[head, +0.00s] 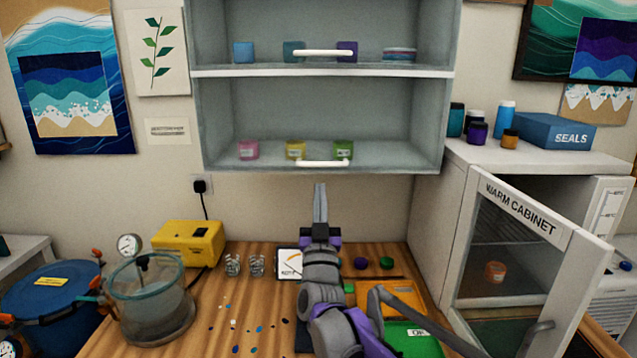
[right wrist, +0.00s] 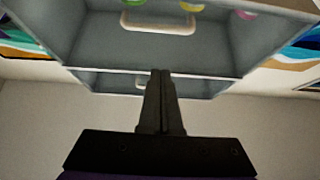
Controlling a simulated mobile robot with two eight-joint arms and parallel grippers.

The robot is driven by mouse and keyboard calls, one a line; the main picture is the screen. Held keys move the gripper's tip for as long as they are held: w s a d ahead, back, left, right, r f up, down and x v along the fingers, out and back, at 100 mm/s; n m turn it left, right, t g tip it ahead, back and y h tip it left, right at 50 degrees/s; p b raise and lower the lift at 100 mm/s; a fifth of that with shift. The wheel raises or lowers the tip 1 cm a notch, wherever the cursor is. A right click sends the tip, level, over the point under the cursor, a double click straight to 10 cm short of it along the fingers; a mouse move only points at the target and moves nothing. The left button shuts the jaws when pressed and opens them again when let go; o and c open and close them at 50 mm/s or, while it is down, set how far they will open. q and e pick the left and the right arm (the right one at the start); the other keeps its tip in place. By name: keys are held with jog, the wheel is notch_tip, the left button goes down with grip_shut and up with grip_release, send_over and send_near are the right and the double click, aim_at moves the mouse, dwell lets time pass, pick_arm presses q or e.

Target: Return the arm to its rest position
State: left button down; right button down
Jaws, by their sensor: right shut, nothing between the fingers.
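My right gripper (head: 320,203) points up over the wooden bench, just below the wall shelf in the head view. Its two fingers are together with nothing between them. In the right wrist view the shut fingers (right wrist: 161,100) stand in front of the shelf unit (right wrist: 200,50). My right arm reaches up from the bottom middle of the head view and hides part of the bench. My left gripper is in neither view.
The wall shelf (head: 322,73) holds several small jars. The warm cabinet (head: 462,250) stands at right with its door open. A glass chamber (head: 150,300) and a yellow pump (head: 188,243) stand at left. Orange (head: 408,296) and green trays (head: 425,346) lie beside my arm.

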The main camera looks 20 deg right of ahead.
jog(key=s+a+f+n+g+y, duration=0.2)
jog(key=s+f+g+y, duration=0.25)
jog(key=s+f, duration=0.5)
jog(key=s+a+f+n+g+y, duration=0.1)
jog(key=s+f+n+g+y, duration=0.15)
jog(key=s+f+g, duration=0.7)
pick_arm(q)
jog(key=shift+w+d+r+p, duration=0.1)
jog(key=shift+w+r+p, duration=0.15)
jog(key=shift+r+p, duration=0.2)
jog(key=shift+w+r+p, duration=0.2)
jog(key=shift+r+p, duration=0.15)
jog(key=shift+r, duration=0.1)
pick_arm(e)
jog(key=s+d+f+m+g, duration=0.1)
jog(key=s+f+g, duration=0.3)
jog(key=s+f, duration=1.3)
jog(key=shift+s+d+f+g+h, duration=0.3)
jog(key=shift+s+d+g, duration=0.15)
jog(key=shift+d, duration=0.3)
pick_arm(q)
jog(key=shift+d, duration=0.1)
pick_arm(e)
jog(key=shift+s+r+m, duration=0.1)
jog(key=shift+m, duration=0.15)
